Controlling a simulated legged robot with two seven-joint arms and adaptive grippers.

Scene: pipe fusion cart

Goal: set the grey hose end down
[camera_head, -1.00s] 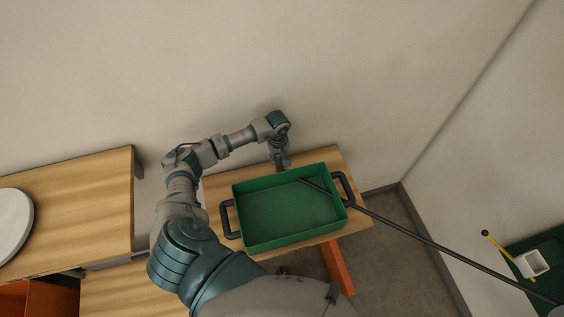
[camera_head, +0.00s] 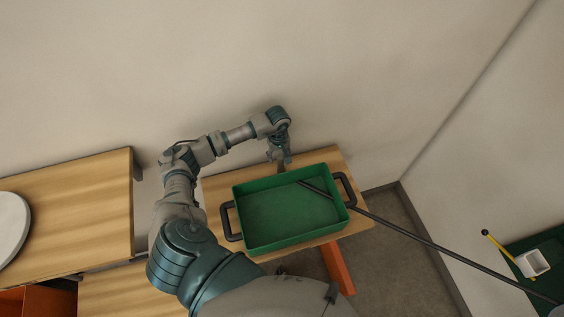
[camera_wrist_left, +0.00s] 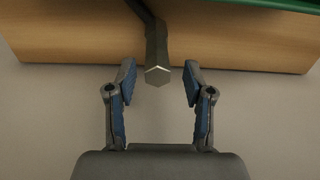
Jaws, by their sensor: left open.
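The grey hose (camera_head: 420,238) shows in the head view as a long thin dark line from the lower right to the green tray (camera_head: 265,244). A dark grey bar with a pale hexagonal end face, which looks like the hose end (camera_wrist_left: 157,45), shows in the left wrist view. Its tip lies between the fingertips in the picture, with a gap on both sides. My left gripper (camera_head: 280,160) is open at the tray's far edge, near the wall; it also shows in the left wrist view (camera_wrist_left: 159,73). The tip's height is unclear. My right gripper is out of view.
The tray stands on a small wooden table (camera_head: 215,190) close to the wall. A larger wooden table (camera_head: 90,205) with a round white plate (camera_head: 12,225) is at left.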

